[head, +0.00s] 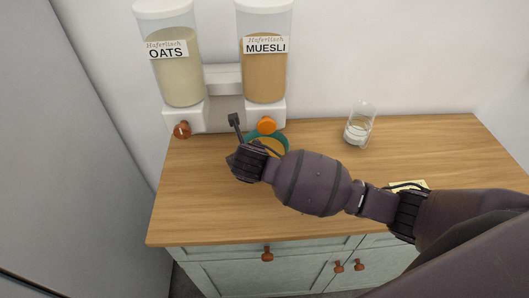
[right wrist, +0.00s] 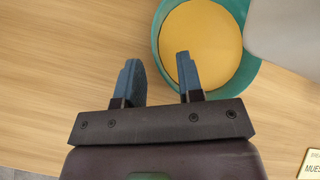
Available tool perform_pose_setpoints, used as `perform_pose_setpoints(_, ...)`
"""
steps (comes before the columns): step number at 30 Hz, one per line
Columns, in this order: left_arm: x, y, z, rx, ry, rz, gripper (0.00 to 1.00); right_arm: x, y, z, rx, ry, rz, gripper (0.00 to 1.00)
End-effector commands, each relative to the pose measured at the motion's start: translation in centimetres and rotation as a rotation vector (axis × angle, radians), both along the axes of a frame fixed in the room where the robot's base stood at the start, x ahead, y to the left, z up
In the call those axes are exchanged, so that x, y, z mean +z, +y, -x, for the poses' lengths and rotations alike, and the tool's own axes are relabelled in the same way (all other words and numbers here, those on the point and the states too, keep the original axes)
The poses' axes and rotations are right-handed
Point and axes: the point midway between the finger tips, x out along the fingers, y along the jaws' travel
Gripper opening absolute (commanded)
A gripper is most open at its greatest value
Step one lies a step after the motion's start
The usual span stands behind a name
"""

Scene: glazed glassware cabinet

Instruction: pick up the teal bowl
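The teal bowl (head: 281,137) stands on the wooden counter under the muesli dispenser, partly hidden by my right gripper. In the right wrist view the bowl (right wrist: 157,38) is at the top, with a flat yellow-orange fill inside. My right gripper (head: 249,134) is at the bowl's near left side. Its fingers are apart in the right wrist view (right wrist: 161,78), with the bowl's near wall lying between them in the picture. One finger overlaps the inside of the bowl and the other is outside it. I cannot tell whether they touch it. My left gripper is not in view.
The oats dispenser (head: 176,60) and muesli dispenser (head: 264,55) hang on the wall behind the bowl. A glass (head: 360,124) with pale content stands to the right. A yellowish card (head: 410,185) lies partly behind my arm. The counter's left front (head: 190,215) is clear.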

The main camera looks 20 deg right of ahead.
Motion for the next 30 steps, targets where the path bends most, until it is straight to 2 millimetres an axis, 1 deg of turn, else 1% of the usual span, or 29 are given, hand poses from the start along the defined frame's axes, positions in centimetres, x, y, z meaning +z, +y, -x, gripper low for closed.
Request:
perform_pose_setpoints(3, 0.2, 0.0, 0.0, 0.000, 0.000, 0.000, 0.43, -1.1, -0.1, -0.9, -0.002, 0.005, 0.000, 0.34)
perform_pose_setpoints(9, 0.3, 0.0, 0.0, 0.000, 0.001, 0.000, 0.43, -2.6, -0.4, -2.6, -0.002, 0.002, 0.000, 0.34)
perform_pose_setpoints(14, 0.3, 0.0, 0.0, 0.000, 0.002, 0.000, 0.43, -3.1, -0.5, -3.2, 0.000, 0.001, 0.000, 0.34)
perform_pose_setpoints(21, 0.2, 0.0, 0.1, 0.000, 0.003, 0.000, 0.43, -3.2, -0.5, -3.2, 0.000, 0.000, 0.000, 0.34)
perform_pose_setpoints(23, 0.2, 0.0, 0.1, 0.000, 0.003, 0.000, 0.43, -3.2, -0.5, -3.2, 0.000, 0.000, 0.000, 0.25)
perform_pose_setpoints(27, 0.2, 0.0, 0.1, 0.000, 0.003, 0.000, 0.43, -3.2, -0.5, -3.2, 0.000, 0.001, 0.000, 0.04)
perform_pose_setpoints(28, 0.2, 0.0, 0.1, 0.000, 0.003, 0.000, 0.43, -3.2, -0.5, -3.2, 0.000, 0.001, 0.000, 0.00)
perform_pose_setpoints(30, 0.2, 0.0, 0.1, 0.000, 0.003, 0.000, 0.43, -3.2, -0.5, -3.2, 0.000, 0.001, 0.000, 0.00)
